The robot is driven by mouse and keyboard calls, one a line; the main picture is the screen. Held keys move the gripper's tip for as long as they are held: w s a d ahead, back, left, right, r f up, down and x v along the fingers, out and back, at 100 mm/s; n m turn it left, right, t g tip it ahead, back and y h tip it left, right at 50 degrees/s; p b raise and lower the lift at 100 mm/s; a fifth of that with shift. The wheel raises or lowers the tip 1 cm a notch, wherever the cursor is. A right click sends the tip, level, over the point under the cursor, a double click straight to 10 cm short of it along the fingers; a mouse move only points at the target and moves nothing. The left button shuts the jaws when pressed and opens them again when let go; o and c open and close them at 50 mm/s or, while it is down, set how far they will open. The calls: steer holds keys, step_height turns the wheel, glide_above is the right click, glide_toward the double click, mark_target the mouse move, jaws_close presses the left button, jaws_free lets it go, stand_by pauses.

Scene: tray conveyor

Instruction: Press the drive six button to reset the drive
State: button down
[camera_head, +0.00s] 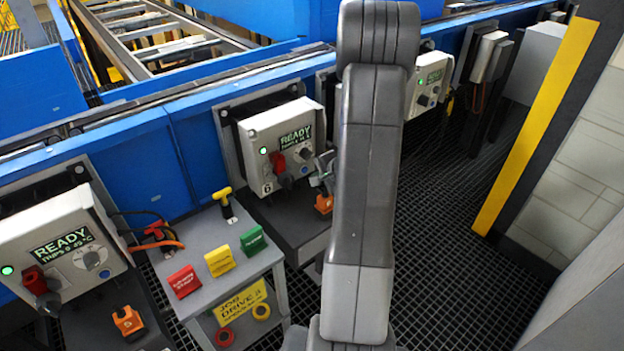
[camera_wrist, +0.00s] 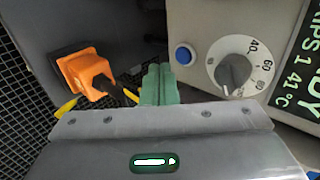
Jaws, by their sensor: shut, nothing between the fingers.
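The drive six box (camera_head: 284,148) is light grey on the blue conveyor side, marked "6". Its display (camera_head: 297,139) reads READY, and a green lamp is lit. In the wrist view the display (camera_wrist: 303,75) shows "TRIPS 1 41°C". A round blue button (camera_wrist: 185,55) sits on the box's face, left of a white dial (camera_wrist: 240,65). My gripper (camera_head: 322,172) is at the box's lower right in the head view. In the wrist view its green-grey fingers (camera_wrist: 159,80) are shut and empty, just below and left of the button. Contact with the button does not show.
An orange connector (camera_wrist: 88,75) lies close to my fingers on the left. A cart (camera_head: 205,230) with red, yellow and green blocks stands left of drive six. Another READY box (camera_head: 60,240) is at far left, one (camera_head: 428,82) behind my arm. A yellow-edged post (camera_head: 535,120) stands right.

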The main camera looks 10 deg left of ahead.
steer(key=v, duration=0.9)
steer(key=shift+d+r, duration=0.2)
stand_by(0.3)
